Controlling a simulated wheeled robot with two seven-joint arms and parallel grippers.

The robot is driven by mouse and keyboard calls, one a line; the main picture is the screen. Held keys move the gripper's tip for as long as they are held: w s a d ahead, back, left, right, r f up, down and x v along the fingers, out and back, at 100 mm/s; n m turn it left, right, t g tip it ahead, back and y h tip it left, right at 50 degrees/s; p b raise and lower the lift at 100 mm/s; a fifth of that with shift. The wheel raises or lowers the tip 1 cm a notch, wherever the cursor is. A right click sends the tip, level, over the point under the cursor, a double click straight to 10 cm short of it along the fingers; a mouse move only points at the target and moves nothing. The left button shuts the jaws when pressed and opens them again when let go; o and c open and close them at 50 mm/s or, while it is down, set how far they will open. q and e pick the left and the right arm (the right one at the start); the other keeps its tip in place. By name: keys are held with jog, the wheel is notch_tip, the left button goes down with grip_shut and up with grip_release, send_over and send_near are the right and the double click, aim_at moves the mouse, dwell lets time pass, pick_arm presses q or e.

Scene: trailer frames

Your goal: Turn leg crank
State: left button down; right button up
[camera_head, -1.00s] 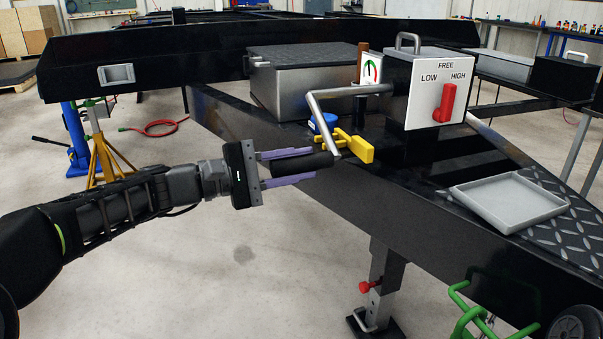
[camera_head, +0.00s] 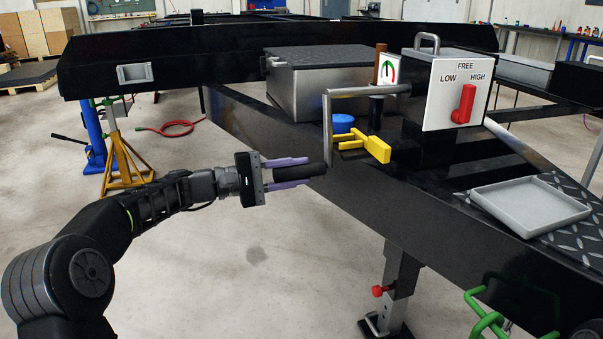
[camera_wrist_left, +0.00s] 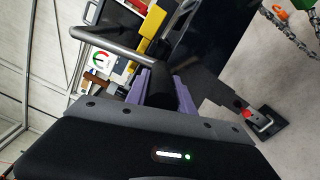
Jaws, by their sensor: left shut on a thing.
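The leg crank (camera_head: 328,128) is a bent grey metal rod with a black handle grip (camera_head: 300,173). Its rod runs left from the grey gear box (camera_head: 455,93) and then bends straight down to the grip. My left gripper (camera_head: 290,174) has purple fingers shut on the black grip, reaching in from the left. The left wrist view shows the crank rod (camera_wrist_left: 108,45) beyond the fingers (camera_wrist_left: 160,92). The trailer's leg (camera_head: 398,290) stands below. My right gripper is out of view.
A yellow clamp-like part (camera_head: 370,145) and a blue cap (camera_head: 343,123) sit on the frame just right of the crank. A grey tray (camera_head: 530,205) lies at the right. A gold jack stand (camera_head: 125,165) is at the left. The floor below the gripper is clear.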

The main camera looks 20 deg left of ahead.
pick_arm(q)
jog(key=shift+w+a+f+m, duration=0.1)
jog(key=shift+w+a+m, duration=0.6)
jog(key=shift+w, duration=0.25)
jog(key=c, duration=1.1)
grip_release()
jog(key=shift+s, duration=0.1)
jog(key=p+v, duration=0.2)
jog(key=v, duration=0.5)
jog(key=shift+s+a, duration=0.2)
jog(key=shift+a, duration=0.1)
